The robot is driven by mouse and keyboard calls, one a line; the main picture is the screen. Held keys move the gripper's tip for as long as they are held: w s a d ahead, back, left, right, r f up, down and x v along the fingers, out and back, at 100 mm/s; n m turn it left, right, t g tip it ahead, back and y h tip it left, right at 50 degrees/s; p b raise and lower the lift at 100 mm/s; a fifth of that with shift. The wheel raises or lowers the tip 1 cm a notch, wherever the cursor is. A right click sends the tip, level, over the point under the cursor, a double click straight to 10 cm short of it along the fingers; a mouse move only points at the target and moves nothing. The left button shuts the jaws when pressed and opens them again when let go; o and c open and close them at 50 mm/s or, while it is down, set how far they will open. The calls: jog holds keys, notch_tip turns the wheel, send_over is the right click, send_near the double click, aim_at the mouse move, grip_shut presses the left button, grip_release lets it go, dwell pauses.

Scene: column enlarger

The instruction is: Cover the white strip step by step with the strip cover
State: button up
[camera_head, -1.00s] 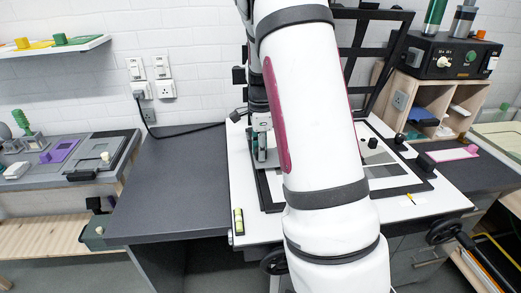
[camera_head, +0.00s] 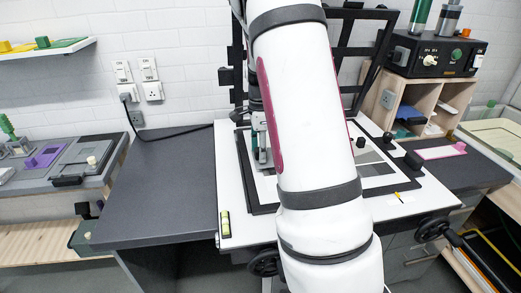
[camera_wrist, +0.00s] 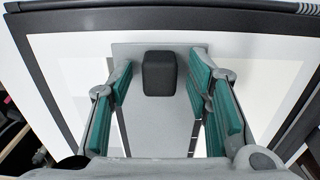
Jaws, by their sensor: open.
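In the wrist view a grey plate (camera_wrist: 165,125), which looks like the strip cover, lies flat with a black block knob (camera_wrist: 159,74) on top. My gripper (camera_wrist: 160,82) is open, with its teal-padded fingers on either side of the knob. Whether the pads touch it is unclear. White areas show beside the plate, but I cannot tell which is the white strip.
The black frame (camera_head: 425,180) lies on a white baseboard (camera_head: 420,205). A black knob (camera_head: 360,142) and a dark grey patch (camera_head: 375,169) show right of my arm. A small yellow-green level (camera_head: 225,224) is at the baseboard's left edge. The dark tabletop (camera_head: 170,180) at left is clear.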

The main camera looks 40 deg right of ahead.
notch_tip(320, 180, up, 12)
dwell(0.4)
jog(key=shift+f, duration=0.15)
dwell(0.3)
jog(key=s+a+r+n+t, duration=0.1)
jog(key=s+a+r+n, duration=0.25)
jog(key=a, duration=0.25)
jog(key=s+a+r+n+t, duration=0.1)
jog(key=s+a+r+n, duration=0.1)
jog(key=a+n, duration=0.35)
jog(key=s+a+r+n+t, duration=0.1)
jog(key=s+a+r+n, duration=0.15)
jog(key=a, duration=0.35)
jog(key=s+a+f+n+t, duration=0.2)
jog(key=s+a+n, duration=0.8)
jog(key=n, duration=0.3)
jog(key=shift+s+a, duration=0.3)
jog(key=shift+s, duration=0.5)
dwell(0.5)
